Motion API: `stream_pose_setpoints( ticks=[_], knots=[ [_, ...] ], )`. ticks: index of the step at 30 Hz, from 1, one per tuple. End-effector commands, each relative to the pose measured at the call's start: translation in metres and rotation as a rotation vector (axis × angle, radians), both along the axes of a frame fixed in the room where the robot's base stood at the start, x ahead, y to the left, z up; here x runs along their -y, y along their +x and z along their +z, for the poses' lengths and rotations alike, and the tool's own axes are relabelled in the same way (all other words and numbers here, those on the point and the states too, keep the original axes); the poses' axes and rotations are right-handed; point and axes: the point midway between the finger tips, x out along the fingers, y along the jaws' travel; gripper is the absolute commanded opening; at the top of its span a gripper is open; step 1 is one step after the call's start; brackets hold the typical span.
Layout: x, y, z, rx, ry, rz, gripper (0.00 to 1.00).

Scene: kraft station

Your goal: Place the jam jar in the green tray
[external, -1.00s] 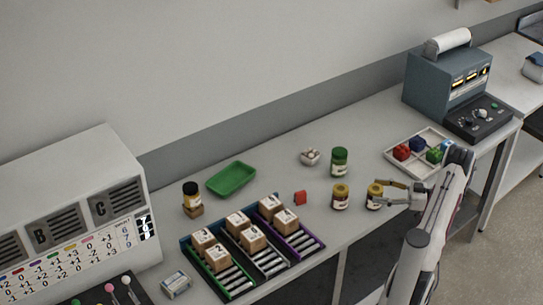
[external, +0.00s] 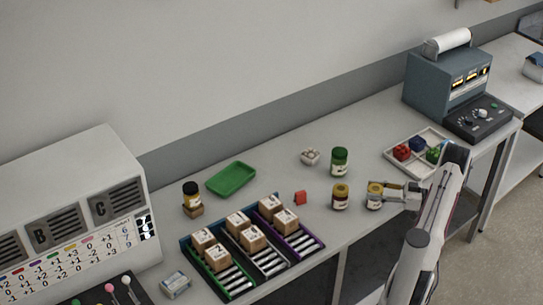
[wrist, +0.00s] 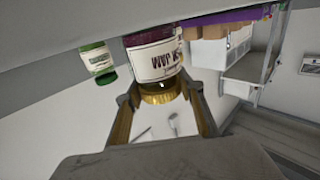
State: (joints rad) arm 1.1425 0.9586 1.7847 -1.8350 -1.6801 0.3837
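The jam jar (external: 374,201), with a gold lid, dark contents and a white label, stands on the bench right of centre. In the wrist view the jar (wrist: 153,58) reads JAM upside down, its lid toward me. My gripper (external: 384,192) reaches it from the right. In the wrist view my gripper's fingers (wrist: 160,98) lie on either side of the jar near the lid. Whether both pads press on it I cannot tell. The empty green tray (external: 231,179) lies on the bench further left, toward the wall.
Another yellow-lidded jar (external: 340,197) stands just left of the jam jar, with a green-lidded jar (external: 340,162) behind. A small red item (external: 300,198), a white bowl (external: 310,157) and racks of boxes (external: 239,236) lie toward the tray. A dark-lidded jar (external: 191,195) stands left of it.

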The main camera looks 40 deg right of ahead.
Motion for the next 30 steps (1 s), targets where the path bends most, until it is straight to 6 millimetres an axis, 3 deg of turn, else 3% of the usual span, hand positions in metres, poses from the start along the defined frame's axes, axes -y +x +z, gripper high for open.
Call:
stream_pose_setpoints(
  ticks=[2,16,30],
  knots=[
    [0.000,0.000,0.001,0.001,0.000,0.000,0.01],
    [0.000,0.000,0.011,0.003,-0.002,0.000,0.01],
    [0.000,0.000,0.066,0.003,-0.003,0.001,0.01]
  ],
)
